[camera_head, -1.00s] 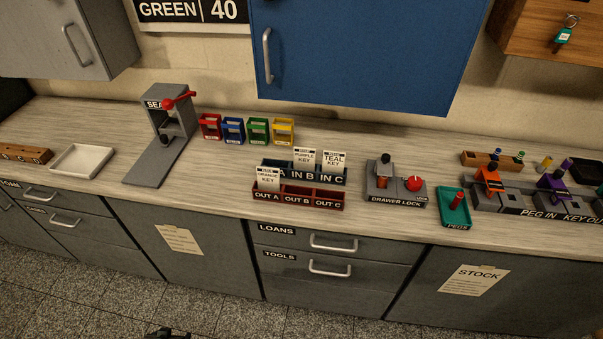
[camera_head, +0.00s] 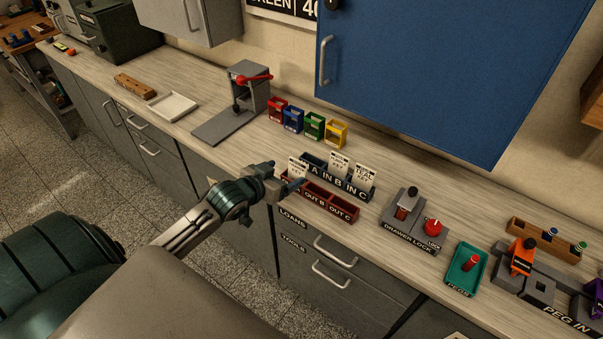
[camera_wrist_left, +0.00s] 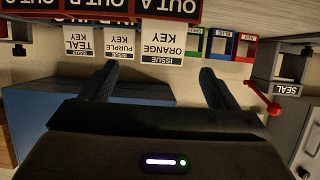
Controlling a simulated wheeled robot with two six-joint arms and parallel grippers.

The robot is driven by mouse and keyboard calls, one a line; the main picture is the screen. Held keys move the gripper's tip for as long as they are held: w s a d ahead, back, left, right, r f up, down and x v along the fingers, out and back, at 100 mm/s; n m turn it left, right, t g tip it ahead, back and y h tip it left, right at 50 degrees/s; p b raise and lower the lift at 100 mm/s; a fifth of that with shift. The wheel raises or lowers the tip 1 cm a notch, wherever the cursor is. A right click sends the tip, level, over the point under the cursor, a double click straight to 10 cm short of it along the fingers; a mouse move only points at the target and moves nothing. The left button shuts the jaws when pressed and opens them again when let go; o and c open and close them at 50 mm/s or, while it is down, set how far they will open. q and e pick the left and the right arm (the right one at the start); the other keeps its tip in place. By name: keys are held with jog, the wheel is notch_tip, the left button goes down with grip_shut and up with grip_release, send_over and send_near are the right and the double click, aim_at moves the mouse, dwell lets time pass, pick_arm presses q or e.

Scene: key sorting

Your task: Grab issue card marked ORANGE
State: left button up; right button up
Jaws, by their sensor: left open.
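My left gripper (camera_head: 291,187) is at the left front of the red tray, close to the card. In the wrist view my left gripper's fingers (camera_wrist_left: 158,70) are spread, with the card's image between them and apart from both. My right gripper is not in view.
PURPLE KEY (camera_head: 338,163) and TEAL KEY (camera_head: 365,177) cards stand in the blue tray (camera_head: 356,193) behind. Small coloured holders (camera_head: 315,124) and the SEAL press (camera_head: 248,88) are further back left. The drawer lock block (camera_head: 412,222) is to the right.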

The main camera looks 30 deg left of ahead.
aim_at(297, 168)
pick_arm(q)
jog(key=shift+x, duration=1.2)
jog(key=shift+w+f, duration=0.2)
jog(key=shift+w, duration=0.25)
jog(key=x, duration=0.2)
jog(key=p+x, duration=0.1)
jog(key=x, duration=0.1)
jog(key=shift+w+a+f, duration=0.1)
jog(key=shift+w+f, duration=0.05)
jog(key=shift+f, duration=0.25)
jog(key=c, duration=0.9)
jog(key=shift+c, duration=0.8)
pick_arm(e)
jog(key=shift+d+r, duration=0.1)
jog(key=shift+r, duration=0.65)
